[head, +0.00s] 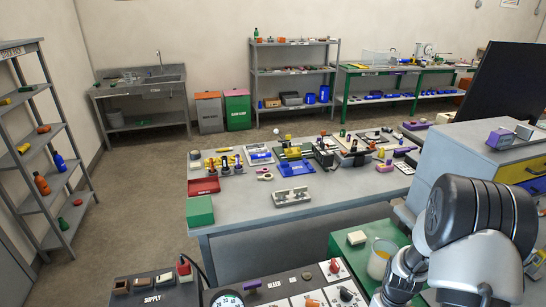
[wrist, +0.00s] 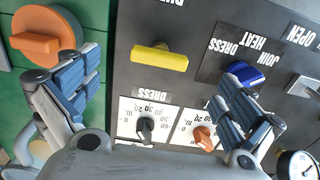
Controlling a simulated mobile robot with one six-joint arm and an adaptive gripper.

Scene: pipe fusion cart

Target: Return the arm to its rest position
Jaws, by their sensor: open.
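My gripper (wrist: 158,78) shows in the wrist view with its two fingers spread wide and nothing between them. It is over a dark control panel (wrist: 185,88) whose labels appear upside down. A yellow handle (wrist: 160,58) lies between the fingers. A blue knob (wrist: 243,73) is beside the right finger, which partly overlaps it. An orange knob (wrist: 42,37) on a green surface is beside the left finger. In the head view my arm fills the lower right, and I cannot make out the gripper there.
Below the handle are a black dial knob (wrist: 145,127) and an orange dial knob (wrist: 203,137). A gauge (wrist: 297,165) is at lower right. In the head view, a grey workbench (head: 300,207) with many small items stands beyond the panel. A dark screen (head: 497,85) stands at right.

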